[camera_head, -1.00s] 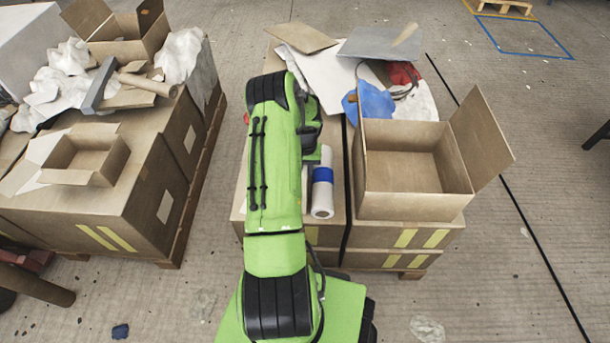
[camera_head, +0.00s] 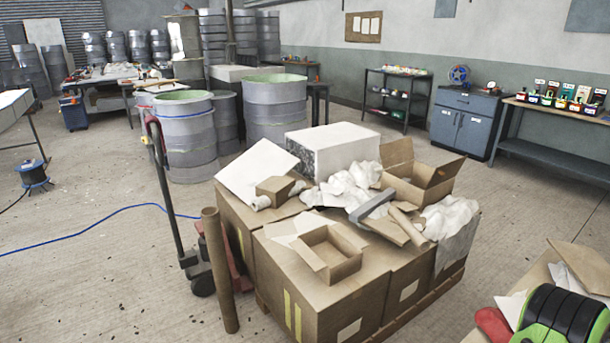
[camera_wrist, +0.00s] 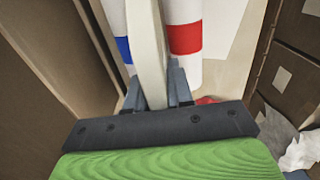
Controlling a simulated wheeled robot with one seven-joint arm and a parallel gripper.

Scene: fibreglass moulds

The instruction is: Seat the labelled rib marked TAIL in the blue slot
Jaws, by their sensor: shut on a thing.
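In the wrist view my gripper (camera_wrist: 155,92) is shut on a long, pale cream piece (camera_wrist: 149,45), which stands edge-on between the fingers. No label shows on it, so I cannot tell whether it is the rib marked TAIL. The head view does not show my gripper or the held piece. At the far right of that view, a row of small coloured holders (camera_head: 561,98) with pale tags stands on a bench. Blue is among their colours, but the tags are too small to read and I cannot tell if a slot is there.
White rolls with a blue band (camera_wrist: 119,30) and a red band (camera_wrist: 185,38) lie close behind the held piece. Cartons (camera_head: 325,275) with paper and packing crowd a pallet in front. A pallet jack (camera_head: 175,195) stands left of it. Open floor lies towards the bench (camera_head: 548,150).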

